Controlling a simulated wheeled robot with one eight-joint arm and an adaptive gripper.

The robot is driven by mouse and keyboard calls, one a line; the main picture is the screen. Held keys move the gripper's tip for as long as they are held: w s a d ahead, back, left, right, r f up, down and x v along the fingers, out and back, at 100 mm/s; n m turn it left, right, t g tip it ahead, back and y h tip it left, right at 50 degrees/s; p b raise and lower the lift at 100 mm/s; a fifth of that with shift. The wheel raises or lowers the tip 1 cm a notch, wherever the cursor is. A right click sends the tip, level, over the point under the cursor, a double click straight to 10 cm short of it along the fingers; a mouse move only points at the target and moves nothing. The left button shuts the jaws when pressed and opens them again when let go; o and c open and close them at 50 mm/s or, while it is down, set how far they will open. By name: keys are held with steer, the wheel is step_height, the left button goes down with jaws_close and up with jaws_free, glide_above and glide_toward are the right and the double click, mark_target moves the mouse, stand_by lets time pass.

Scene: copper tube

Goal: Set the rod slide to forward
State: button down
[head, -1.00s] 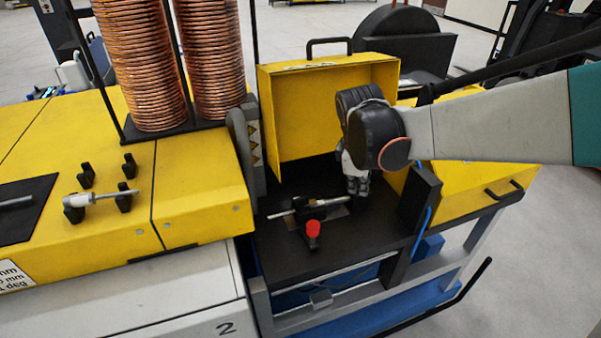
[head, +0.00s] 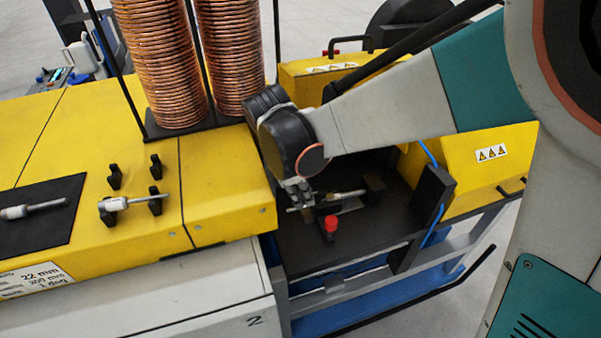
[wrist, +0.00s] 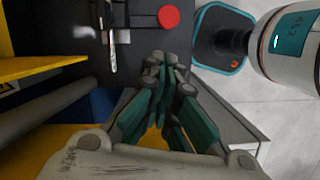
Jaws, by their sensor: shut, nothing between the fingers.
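The rod slide is a small black block with a thin metal rod (head: 350,194) and a red knob (head: 331,224) on its near side. It sits on the black bed (head: 295,250) of the machine. The wrist view shows the red knob (wrist: 168,17) and the rod (wrist: 112,45) near the top edge. My gripper (head: 299,204) is at the left end of the rod, left of and behind the knob. In the wrist view my gripper's fingers (wrist: 160,62) are together and empty, below the knob. Contact with the rod cannot be told in the head view.
A yellow cabinet (head: 225,190) with copper coils (head: 165,60) stands left of the bed. An open yellow cover (head: 310,80) is behind, partly hidden by my arm. A black upright plate (head: 432,200) with a blue hose stands at the right. The bed's front is clear.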

steer(key=shift+f, duration=0.1)
steer(key=b+x, duration=0.2)
steer(key=x, duration=0.8)
stand_by(0.3)
steer(key=d, duration=0.1)
steer(key=w+d+b, duration=0.1)
steer(key=d, duration=0.3)
steer(key=shift+w+d, duration=0.25)
steer(key=shift+w, duration=0.05)
steer(key=p+v, duration=0.6)
steer(key=v, duration=0.4)
stand_by(0.5)
